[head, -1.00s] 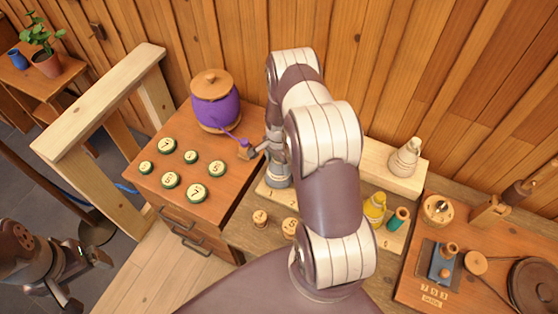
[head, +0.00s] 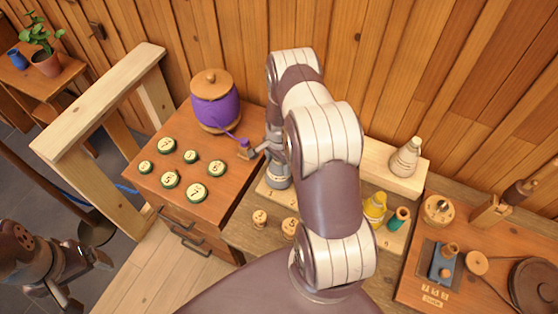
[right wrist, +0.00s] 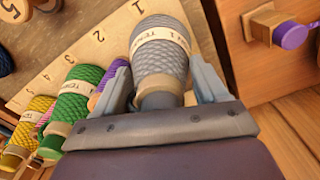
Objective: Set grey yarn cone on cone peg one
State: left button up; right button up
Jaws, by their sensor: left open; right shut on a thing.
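The grey yarn cone (right wrist: 160,62), with a pale printed band, sits between the fingers of my right gripper (right wrist: 160,95) in the right wrist view. The gripper is shut on it. The cone is at the end of a pale wooden strip (right wrist: 85,48) marked with numerals, beside the 1. Peg one itself is hidden, so I cannot tell whether the cone is seated on it. In the head view my right arm covers much of this spot. My left gripper (head: 88,275) is open and empty at the lower left, away from the furniture tops.
Green (right wrist: 80,90) and yellow (right wrist: 35,120) cones stand along the strip. A cabinet (head: 225,165) at left carries a purple pot (head: 215,103) and several numbered discs. A board with a crank (head: 485,240) lies further right.

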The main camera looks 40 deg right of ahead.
jog(key=shift+f+b, duration=0.3)
jog(key=shift+f, duration=0.1)
jog(key=o, duration=1.5)
jog(key=shift+o, duration=0.2)
jog(key=shift+r, duration=0.15)
notch_tip(320, 180, up, 11)
jog(key=p, duration=0.8)
